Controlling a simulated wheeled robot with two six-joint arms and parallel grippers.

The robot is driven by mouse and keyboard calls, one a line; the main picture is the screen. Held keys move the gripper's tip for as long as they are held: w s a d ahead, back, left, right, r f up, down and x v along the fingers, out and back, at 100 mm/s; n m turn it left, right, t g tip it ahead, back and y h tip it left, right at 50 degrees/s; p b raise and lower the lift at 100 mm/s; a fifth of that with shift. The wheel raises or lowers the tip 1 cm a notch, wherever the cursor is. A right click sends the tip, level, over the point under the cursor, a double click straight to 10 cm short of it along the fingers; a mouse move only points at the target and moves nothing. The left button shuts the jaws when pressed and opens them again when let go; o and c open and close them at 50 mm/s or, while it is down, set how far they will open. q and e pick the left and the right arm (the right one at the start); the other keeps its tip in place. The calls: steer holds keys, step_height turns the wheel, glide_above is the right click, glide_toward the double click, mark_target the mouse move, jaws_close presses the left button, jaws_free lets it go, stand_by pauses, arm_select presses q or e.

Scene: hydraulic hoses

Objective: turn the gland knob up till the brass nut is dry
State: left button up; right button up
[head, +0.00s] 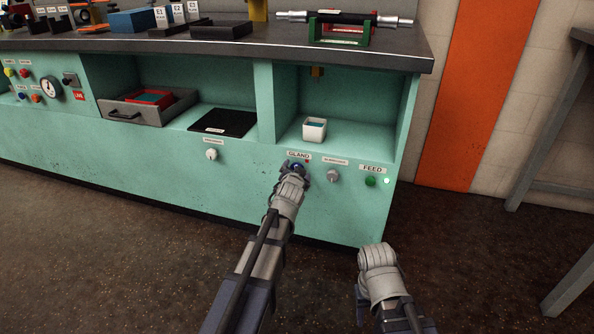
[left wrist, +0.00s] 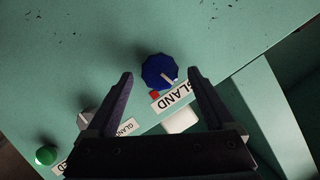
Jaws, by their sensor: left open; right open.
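The blue gland knob (left wrist: 160,70) has a pale pointer line and a red mark beside it. In the left wrist view it lies between and just beyond the open fingertips of my left gripper (left wrist: 161,75), without clear contact. In the head view my left gripper (head: 292,168) is at the GLAND label and mostly covers the knob. A small brass-coloured piece, perhaps the nut (head: 317,72), hangs under the counter above a white cup (head: 315,130); I cannot tell if it is wet. My right gripper (head: 379,262) is low in front of the cabinet, open, its fingers hardly visible.
A grey knob (head: 333,176) and a green FEED button (head: 370,181) sit right of the gland knob. A white knob (head: 211,154) is left. The floor ahead is clear.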

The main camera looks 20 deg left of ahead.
arm_select(q)
steer(key=p+v, duration=0.2)
steer(key=v, duration=0.5)
steer(key=s+d+r+g+p, duration=0.1)
steer(key=s+d+g+p, duration=0.4)
steer(key=s, duration=0.5)
steer(key=s+d+g+h+p, duration=0.1)
steer(key=s+d+g+p, duration=0.45)
steer(key=s, duration=0.35)
steer(key=s+d+r+g+p, duration=0.1)
steer(key=s+d+g+p, duration=0.4)
steer(key=s, duration=0.5)
step_height(320, 180, up, 36)
steer(key=t+p, duration=0.1)
steer(key=p, duration=3.6)
steer(key=shift+w+a+n, duration=0.15)
steer(key=shift+a+n, duration=0.1)
steer(key=shift+n, duration=0.15)
